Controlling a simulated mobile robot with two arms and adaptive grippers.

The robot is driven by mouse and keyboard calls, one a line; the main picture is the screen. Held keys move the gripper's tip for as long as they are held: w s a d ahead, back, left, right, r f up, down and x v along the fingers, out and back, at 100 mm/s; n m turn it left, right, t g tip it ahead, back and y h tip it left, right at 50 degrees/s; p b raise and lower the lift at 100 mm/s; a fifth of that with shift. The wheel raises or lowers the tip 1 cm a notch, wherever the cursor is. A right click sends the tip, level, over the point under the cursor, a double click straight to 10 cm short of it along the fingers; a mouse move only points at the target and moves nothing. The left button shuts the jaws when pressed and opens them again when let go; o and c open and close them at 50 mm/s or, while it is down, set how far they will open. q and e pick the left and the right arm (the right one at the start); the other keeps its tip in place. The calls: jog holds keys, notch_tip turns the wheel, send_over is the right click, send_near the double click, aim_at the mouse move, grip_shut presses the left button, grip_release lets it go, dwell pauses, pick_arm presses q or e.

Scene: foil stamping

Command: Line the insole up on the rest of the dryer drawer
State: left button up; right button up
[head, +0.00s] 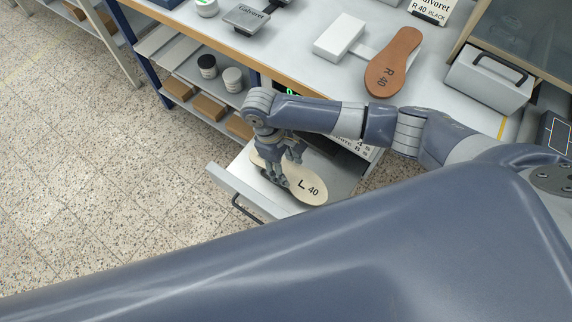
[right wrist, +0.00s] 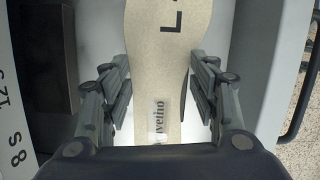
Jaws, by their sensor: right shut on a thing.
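A cream insole (head: 308,189) marked "L 40" lies over the open dryer drawer (head: 225,176), its wide end toward the drawer's front right. My right gripper (head: 284,172) is shut on the insole's narrower part. In the right wrist view the fingers (right wrist: 160,85) stand at both sides of the insole (right wrist: 160,60), and a small pale patch with mirrored or partial lettering (right wrist: 160,112) shows on it. I cannot tell whether the insole touches the rest, which is largely hidden beneath it. My left gripper is out of view.
The drawer's dark handle (head: 246,210) is at its front. A brown insole marked "R 40" (head: 393,62) lies on the bench by a white block (head: 340,36). Jars (head: 207,66) and cartons (head: 208,108) stand on shelves left of the drawer. Floor beyond is clear.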

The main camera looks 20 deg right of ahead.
aim_at(291, 163)
jog(key=shift+f+p, duration=0.2)
jog(key=shift+p, duration=0.15)
dwell(0.5)
grip_shut()
jog(key=shift+w+r+m+p, duration=0.2)
jog(key=shift+m+p, duration=0.2)
jog(key=shift+p, duration=0.15)
jog(key=shift+w+d+r, duration=0.1)
jog(key=shift+w+d, duration=0.1)
jog(key=shift+w+d+r+m+y+p, duration=0.15)
jog(key=shift+w+d+m+p, duration=0.1)
jog(key=shift+w+m+p, duration=0.25)
jog(key=shift+w+d+r+m+y+p, duration=0.15)
jog(key=shift+w+d+m+p, duration=0.1)
jog(key=shift+m+p, duration=0.3)
jog(key=shift+w+d+m, duration=0.15)
jog(key=shift+w+m, duration=0.05)
jog(key=shift+m, duration=0.15)
jog(key=shift+w+d+r+m+g+y+p, duration=0.15)
jog(key=shift+w+d+m+g+y+p, duration=0.15)
jog(key=shift+w+d+m+p, duration=0.4)
dwell(0.3)
